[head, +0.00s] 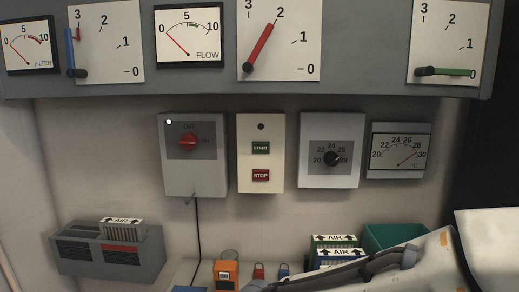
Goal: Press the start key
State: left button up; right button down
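Nothing covers or touches the start key. My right arm comes in from the lower right, well below the control box. Its gripper end is low at the bottom edge, and its fingers cannot be made out. My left gripper is not in view.
Left of the control box is a grey switch box (178,180) with a red rotary knob (188,142). Right are a dial box (331,181) and a temperature gauge (401,150). Above hangs a grey panel (200,83) with gauges and levers. Below are an orange device (226,275) and a green bin (380,238).

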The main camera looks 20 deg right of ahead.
aim_at(257, 148)
jog(key=u, duration=0.1)
jog(key=i, duration=0.7)
jog(key=z, duration=1.25)
